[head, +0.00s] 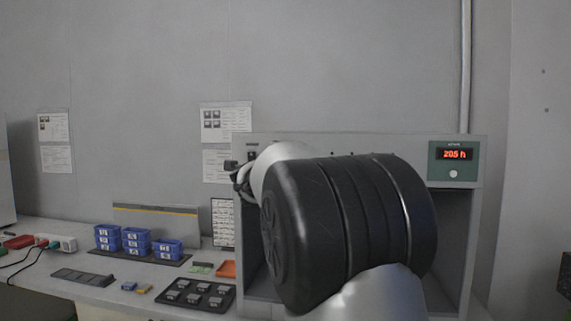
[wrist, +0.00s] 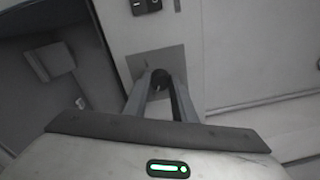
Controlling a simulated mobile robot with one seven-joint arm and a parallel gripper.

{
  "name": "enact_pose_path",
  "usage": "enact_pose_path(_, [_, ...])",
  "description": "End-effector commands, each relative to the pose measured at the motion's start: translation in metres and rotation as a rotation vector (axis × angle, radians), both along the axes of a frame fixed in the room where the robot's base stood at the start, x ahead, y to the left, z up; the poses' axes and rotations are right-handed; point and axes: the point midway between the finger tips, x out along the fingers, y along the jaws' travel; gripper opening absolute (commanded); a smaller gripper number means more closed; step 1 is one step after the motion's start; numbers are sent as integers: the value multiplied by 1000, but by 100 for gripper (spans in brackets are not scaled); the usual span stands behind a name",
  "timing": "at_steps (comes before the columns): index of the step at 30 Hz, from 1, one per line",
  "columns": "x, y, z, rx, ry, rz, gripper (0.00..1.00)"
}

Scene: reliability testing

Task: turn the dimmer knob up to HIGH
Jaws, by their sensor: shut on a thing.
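The dimmer knob (wrist: 160,77) is a small dark round shape on a grey plate in the wrist view. My gripper (wrist: 159,84) has its two fingers closed around it, one on each side, and they hide most of it. I cannot read any marking or tell the knob's setting. In the head view my gripper (head: 241,178) is at the upper left front of the grey test cabinet (head: 380,143). My large dark arm link covers much of the cabinet's front, and the knob cannot be made out there.
A dark switch (wrist: 145,6) is just above the knob's plate. A red display (head: 454,154) reads about 205 h at the cabinet's upper right. Blue bins (head: 137,241), a black tray (head: 197,305) of small parts and an orange tray (head: 227,269) lie on the bench to the left.

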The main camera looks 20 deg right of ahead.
Motion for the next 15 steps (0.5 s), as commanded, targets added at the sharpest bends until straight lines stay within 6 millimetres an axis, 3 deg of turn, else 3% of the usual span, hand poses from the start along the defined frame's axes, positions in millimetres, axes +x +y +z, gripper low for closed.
enact_pose_path(2, [0, 0, 1, -1, -1, 1, 2])
enact_pose_path(3, [0, 0, 1, -1, -1, 1, 26])
enact_pose_path(6, [0, 0, 1, -1, -1, 1, 42])
enact_pose_path(15, [-1, 1, 0, -1, 0, 1, 43])
